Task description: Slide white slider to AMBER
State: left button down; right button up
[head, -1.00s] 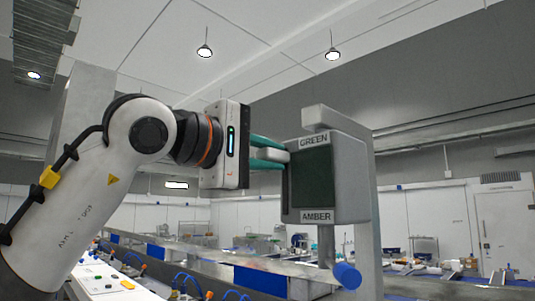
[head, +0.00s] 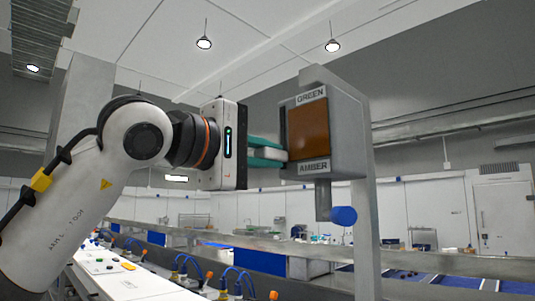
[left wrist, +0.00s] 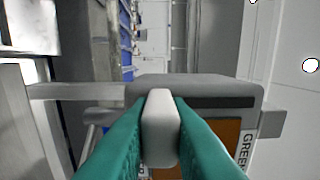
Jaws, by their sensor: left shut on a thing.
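The grey sign box (head: 347,130) has a GREEN label (head: 311,97) at its top and an AMBER label (head: 314,166) at its bottom. Its panel (head: 308,125) is amber-brown. The white slider (head: 270,154) sits at the box's left side, level with the lower part of the panel near AMBER. My left gripper (head: 264,152), with teal fingers, is shut on the slider. In the left wrist view the slider (left wrist: 160,125) is between both fingers, and part of the amber panel (left wrist: 221,140) shows behind. My right gripper is out of view.
A grey post (head: 365,225) stands behind the box, with a blue-capped cylinder (head: 343,215) below it. A white bench with small parts (head: 125,280) lies at lower left. Metal rails and blue panels (head: 258,261) run behind.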

pick_arm(q)
jog(key=shift+d+f, duration=0.15)
jog(key=shift+f, duration=0.2)
jog(key=c, duration=1.6)
grip_release()
jog(key=shift+o, duration=1.2)
jog(key=shift+r, duration=0.1)
jog(key=b+v, duration=0.4)
jog(key=v, duration=0.8)
